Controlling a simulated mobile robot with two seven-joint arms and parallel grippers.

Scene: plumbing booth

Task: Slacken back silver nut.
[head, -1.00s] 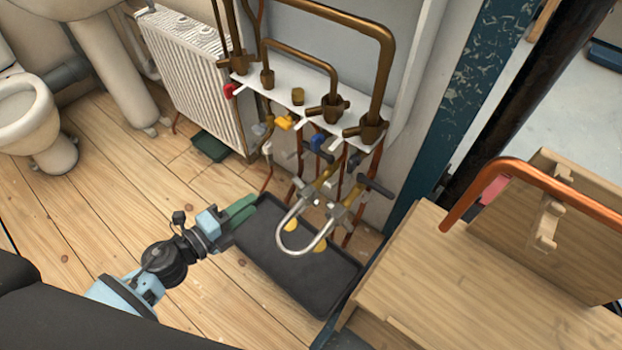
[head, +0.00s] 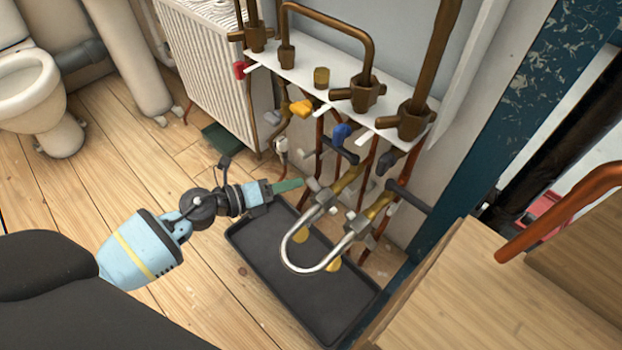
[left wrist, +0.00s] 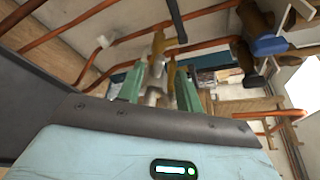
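A silver U-shaped pipe (head: 300,262) joins two brass fittings through silver nuts. One silver nut (head: 325,197) is on the left leg, farther back; the other nut (head: 357,223) is on the right leg, nearer the front. My left gripper (head: 302,183) has green fingers that point right, just left of the back nut and its brass fitting. In the left wrist view, the fingers of this gripper (left wrist: 160,88) stand apart, with brass and silver fittings showing between and beyond them. I cannot tell whether they touch the nut. My right gripper is not in view.
A dark tray (head: 265,270) lies on the floor under the U-pipe. A white shelf (head: 300,75) with brass pipes and coloured valve handles is above. Black bars (head: 408,196) stick out near the fittings. A wooden bench (head: 480,290) stands at right.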

